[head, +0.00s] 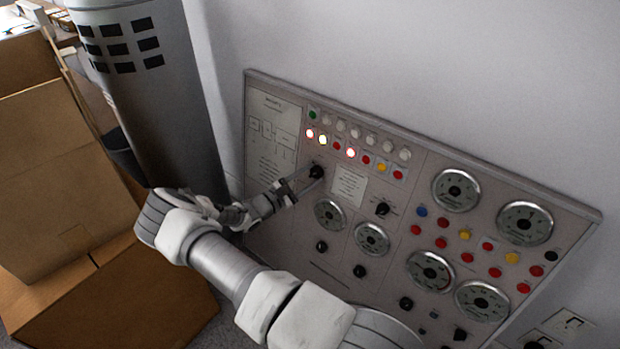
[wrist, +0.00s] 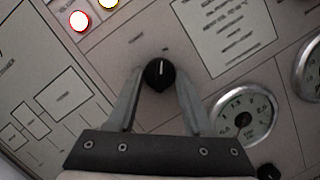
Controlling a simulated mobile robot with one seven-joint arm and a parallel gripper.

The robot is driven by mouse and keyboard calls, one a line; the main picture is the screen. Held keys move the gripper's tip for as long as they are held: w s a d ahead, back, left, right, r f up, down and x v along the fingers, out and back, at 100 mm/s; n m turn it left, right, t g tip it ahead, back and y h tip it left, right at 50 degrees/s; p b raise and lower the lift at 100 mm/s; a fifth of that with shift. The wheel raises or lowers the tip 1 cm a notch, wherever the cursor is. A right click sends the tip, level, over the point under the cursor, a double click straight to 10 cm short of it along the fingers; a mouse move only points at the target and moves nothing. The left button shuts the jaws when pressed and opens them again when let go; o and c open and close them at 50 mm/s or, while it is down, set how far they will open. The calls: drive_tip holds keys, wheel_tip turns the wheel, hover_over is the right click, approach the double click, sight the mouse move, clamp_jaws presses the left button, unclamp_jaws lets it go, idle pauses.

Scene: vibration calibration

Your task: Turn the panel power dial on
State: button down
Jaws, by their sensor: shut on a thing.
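The panel power dial, a round black knob (head: 317,171) with a white pointer mark, sits on the upper left part of the grey control panel (head: 275,185). In the wrist view the dial (wrist: 159,75) is between the two fingertips and its white mark points about straight up in the picture. My gripper (head: 308,179) reaches the dial from the lower left. Its two grey fingers (wrist: 159,82) are shut on the dial's sides. The fingers partly hide the panel around the dial in the head view.
Lit lamps (head: 350,152) show above the dial, with other coloured buttons beside them. Several gauges (head: 330,214) and black knobs (head: 383,208) are right of and below it. A grey column (head: 155,90) and cardboard boxes (head: 60,170) stand at the left.

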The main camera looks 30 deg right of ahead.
drive_tip(key=shift+m, duration=0.7)
drive_tip(key=shift+c, duration=1.5)
unclamp_jaws()
drive_tip(key=shift+a, duration=0.15)
drive_tip(key=s+a+p, duration=0.2)
drive_tip(key=a+p, duration=0.1)
drive_tip(key=a, duration=1.4)
drive_tip(key=shift+s, duration=0.15)
drive_tip(key=shift+r+g, duration=0.15)
drive_tip(key=shift+g, duration=0.15)
